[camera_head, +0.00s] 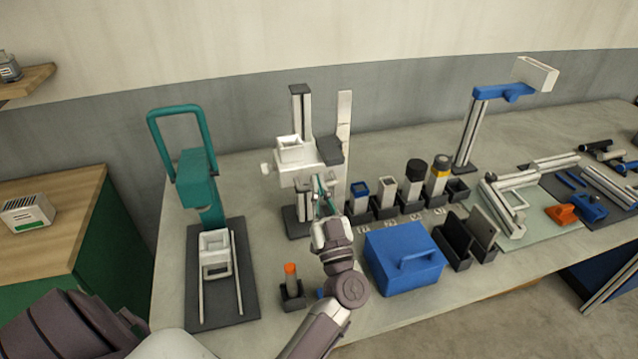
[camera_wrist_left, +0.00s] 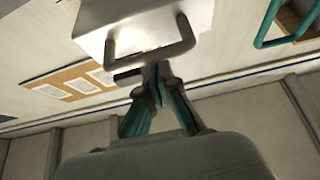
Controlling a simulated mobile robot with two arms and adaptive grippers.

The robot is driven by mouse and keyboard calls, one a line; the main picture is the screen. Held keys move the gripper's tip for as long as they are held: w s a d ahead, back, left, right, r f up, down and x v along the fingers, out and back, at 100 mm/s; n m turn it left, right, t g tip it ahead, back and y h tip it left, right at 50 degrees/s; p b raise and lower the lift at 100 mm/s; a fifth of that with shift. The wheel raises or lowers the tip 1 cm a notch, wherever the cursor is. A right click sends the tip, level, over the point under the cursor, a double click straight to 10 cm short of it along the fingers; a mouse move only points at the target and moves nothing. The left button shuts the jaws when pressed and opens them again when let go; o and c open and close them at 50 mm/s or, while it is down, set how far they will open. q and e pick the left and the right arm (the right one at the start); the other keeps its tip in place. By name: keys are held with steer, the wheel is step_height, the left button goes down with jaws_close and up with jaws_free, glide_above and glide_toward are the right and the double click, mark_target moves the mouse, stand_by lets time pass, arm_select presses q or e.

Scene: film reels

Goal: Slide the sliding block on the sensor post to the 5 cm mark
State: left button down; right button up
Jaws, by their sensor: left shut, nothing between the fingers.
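The sensor post (camera_head: 301,105) stands upright near the back wall, on a dark base. My left gripper (camera_head: 322,190) is in front of the block, fingers shut and empty. In the left wrist view, the closed green fingertips (camera_wrist_left: 160,72) are close to a grey handle (camera_wrist_left: 150,48) under a white body; contact is unclear.
A teal stand (camera_head: 203,190) is left of the post. A blue box (camera_head: 404,258) and a row of small holders lie to the right. A small holder with an orange-topped item (camera_head: 291,280) sits near my left arm. A blue lamp-like stand (camera_head: 474,125) stands further right.

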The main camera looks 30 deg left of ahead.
arm_select(q)
step_height(320, 180, down, 10)
steer(key=b, duration=0.5)
steer(key=shift+s+d+r, duration=0.15)
steer(key=shift+r, duration=0.05)
arm_select(e)
step_height(320, 180, down, 6)
steer(key=s+d, duration=0.1)
steer(key=shift+d, duration=0.4)
arm_select(q)
steer(key=shift+r, duration=0.1)
arm_select(e)
steer(key=shift+r, duration=0.15)
